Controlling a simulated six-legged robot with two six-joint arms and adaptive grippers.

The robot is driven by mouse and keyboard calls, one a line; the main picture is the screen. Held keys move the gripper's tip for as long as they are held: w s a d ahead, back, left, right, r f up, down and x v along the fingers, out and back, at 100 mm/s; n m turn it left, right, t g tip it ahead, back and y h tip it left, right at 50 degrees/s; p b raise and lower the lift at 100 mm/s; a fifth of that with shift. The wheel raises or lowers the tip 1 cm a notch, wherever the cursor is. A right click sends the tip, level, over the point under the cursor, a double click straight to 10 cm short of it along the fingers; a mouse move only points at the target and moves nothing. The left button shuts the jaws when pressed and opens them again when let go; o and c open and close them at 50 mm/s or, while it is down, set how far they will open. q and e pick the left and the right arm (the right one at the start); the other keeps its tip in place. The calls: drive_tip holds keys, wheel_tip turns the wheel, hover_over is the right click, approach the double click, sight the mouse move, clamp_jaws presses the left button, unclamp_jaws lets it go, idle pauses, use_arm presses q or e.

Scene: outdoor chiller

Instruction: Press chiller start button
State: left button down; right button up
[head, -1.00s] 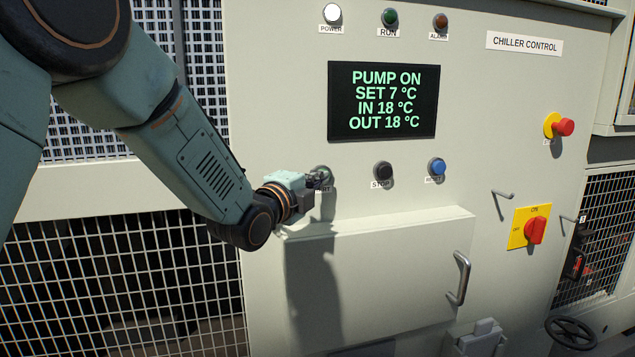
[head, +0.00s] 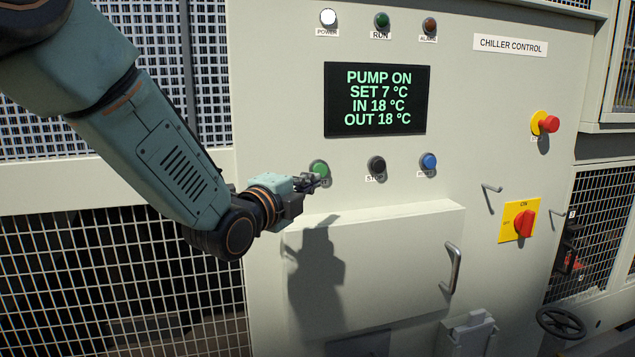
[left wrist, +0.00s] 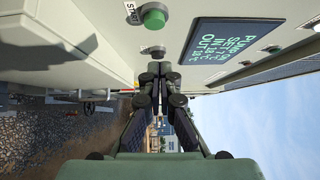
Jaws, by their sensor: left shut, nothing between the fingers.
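The green start button (head: 319,167) sits below the display on the cream chiller panel; its label is partly covered by my gripper in the head view. The button also shows, with its START label, at the top of the left wrist view (left wrist: 154,18). My left gripper (head: 320,181) is shut and empty, just below the button in the head view. In the left wrist view its fingertips (left wrist: 160,69) are apart from the button. The display (head: 376,99) reads PUMP ON, SET 7 °C, IN 18 °C, OUT 18 °C. My right gripper is not in view.
A black stop button (head: 377,165) and a blue button (head: 428,162) are to the right. A red emergency button (head: 548,124) and red-yellow switch (head: 522,223) are farther right. A box cover with a handle (head: 453,268) juts out below. The RUN lamp (head: 381,20) looks dark green.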

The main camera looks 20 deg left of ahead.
use_arm(q)
drive_tip(key=v, duration=0.5)
drive_tip(key=shift+w+a+f, duration=0.1)
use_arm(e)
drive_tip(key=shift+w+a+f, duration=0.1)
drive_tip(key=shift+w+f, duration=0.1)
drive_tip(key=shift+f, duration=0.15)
use_arm(q)
drive_tip(key=shift+w+a+f, duration=0.1)
drive_tip(key=shift+w+a, duration=0.05)
drive_tip(key=shift+a, duration=0.05)
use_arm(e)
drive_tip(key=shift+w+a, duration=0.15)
use_arm(q)
drive_tip(key=shift+d, duration=0.15)
